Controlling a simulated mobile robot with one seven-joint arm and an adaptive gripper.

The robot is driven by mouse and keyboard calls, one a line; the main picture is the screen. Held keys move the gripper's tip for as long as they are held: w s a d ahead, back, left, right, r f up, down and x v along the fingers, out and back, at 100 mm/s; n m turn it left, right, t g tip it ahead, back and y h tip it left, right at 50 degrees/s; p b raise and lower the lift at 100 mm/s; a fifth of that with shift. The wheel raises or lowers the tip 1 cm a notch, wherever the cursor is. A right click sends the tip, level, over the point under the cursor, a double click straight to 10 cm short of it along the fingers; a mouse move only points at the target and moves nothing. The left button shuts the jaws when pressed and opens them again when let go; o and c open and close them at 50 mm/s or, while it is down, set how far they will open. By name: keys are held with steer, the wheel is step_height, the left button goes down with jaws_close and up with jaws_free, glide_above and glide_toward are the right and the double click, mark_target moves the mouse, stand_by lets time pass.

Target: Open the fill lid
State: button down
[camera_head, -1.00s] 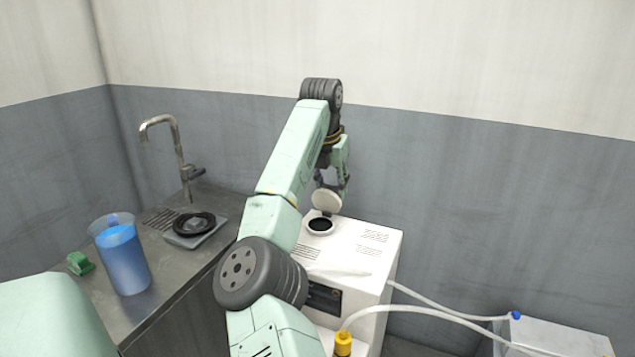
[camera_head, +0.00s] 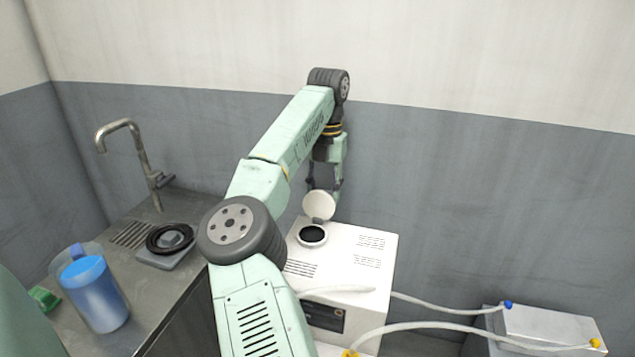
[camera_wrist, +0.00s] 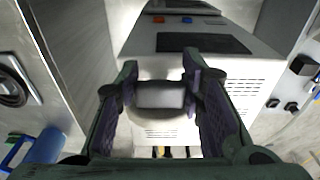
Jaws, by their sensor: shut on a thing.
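The fill lid (camera_head: 319,206) is a round white disc. It stands raised at the back edge of the dark round fill opening (camera_head: 312,235) on top of the white machine (camera_head: 345,255). My gripper (camera_head: 323,190) is at the lid's upper rear side, partly hidden behind it. In the wrist view, the two fingers of my gripper (camera_wrist: 161,82) stand on either side of the pale lid (camera_wrist: 160,98) and are shut on it. The exact contact is hard to make out, and the opening is hidden there.
On the left, a metal counter (camera_head: 150,285) bears a jug of blue liquid (camera_head: 92,290), a black reel (camera_head: 170,238) and a tap (camera_head: 135,150). Hoses (camera_head: 430,328) run from the machine to a metal box (camera_head: 550,330) on the right. The wall stands close behind.

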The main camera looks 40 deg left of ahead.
steer(key=shift+a+f, duration=0.1)
steer(key=shift+f, duration=0.1)
stand_by(0.4)
steer(key=c, duration=1)
jaws_free()
steer(key=shift+w, duration=0.1)
steer(key=shift+c, duration=0.2)
steer(key=shift+r, duration=0.1)
step_height(320, 180, up, 7)
steer(key=shift+w+r, duration=0.2)
steer(key=shift+w, duration=0.25)
steer(key=shift+a, duration=0.1)
